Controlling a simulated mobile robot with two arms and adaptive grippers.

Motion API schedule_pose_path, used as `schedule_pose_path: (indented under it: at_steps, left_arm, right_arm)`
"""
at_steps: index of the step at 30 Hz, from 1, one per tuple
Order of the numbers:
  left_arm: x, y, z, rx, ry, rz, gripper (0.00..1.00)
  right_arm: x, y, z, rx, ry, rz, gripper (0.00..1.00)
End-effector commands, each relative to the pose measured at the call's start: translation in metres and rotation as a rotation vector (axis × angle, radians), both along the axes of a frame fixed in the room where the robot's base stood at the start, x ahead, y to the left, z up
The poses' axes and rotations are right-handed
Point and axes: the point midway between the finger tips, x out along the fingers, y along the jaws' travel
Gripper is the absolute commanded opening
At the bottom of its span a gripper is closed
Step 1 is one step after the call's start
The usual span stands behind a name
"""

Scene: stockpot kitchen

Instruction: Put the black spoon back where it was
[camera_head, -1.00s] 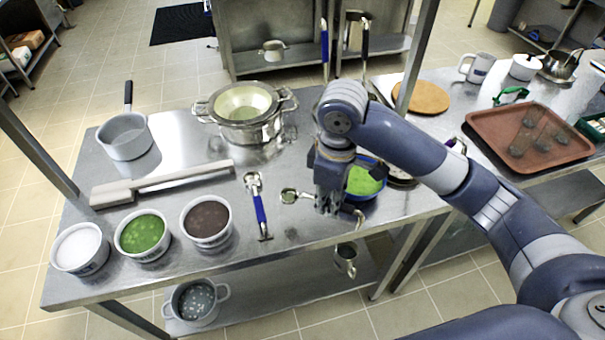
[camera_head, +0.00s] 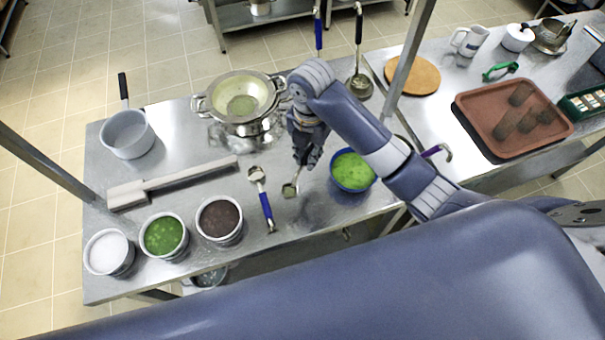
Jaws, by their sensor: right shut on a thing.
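My right gripper (camera_head: 304,158) points down over the steel table, between the steel pot and the blue bowl. It is shut on the black spoon (camera_head: 290,189), whose metal bowl shows just below the fingers. The spoon's handle is mostly hidden by the gripper. I cannot tell whether the spoon's bowl touches the table. A blue-handled spoon (camera_head: 262,199) lies on the table just left of it. My left gripper is not in view.
A blue bowl of green food (camera_head: 352,171) stands close to the right of my gripper. A steel pot with a strainer (camera_head: 241,103) stands behind left. Three tubs, with white (camera_head: 107,252), green (camera_head: 164,236) and brown contents (camera_head: 219,219), line the front left.

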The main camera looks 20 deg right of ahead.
Motion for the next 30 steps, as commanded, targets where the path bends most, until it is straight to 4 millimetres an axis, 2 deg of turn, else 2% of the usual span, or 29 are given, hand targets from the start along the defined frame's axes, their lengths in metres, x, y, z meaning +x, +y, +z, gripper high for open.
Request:
schedule_pose_path:
  at_steps: [4, 9, 21, 25, 30]
  left_arm:
    - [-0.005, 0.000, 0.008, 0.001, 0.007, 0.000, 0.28]
    - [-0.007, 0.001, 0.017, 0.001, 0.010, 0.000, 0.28]
    - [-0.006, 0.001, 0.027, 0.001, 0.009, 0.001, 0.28]
    - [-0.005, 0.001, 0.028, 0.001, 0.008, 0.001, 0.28]
    - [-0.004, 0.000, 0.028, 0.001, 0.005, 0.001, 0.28]
  right_arm:
    - [-0.003, 0.001, -0.010, 0.001, 0.005, 0.040, 0.00]
    - [-0.003, 0.000, -0.042, 0.001, 0.008, 0.042, 0.00]
    - [-0.002, 0.001, -0.090, 0.001, 0.003, 0.041, 0.00]
    - [-0.002, 0.000, -0.100, 0.001, 0.000, 0.042, 0.00]
    - [-0.002, 0.000, -0.101, 0.001, -0.001, 0.043, 0.00]
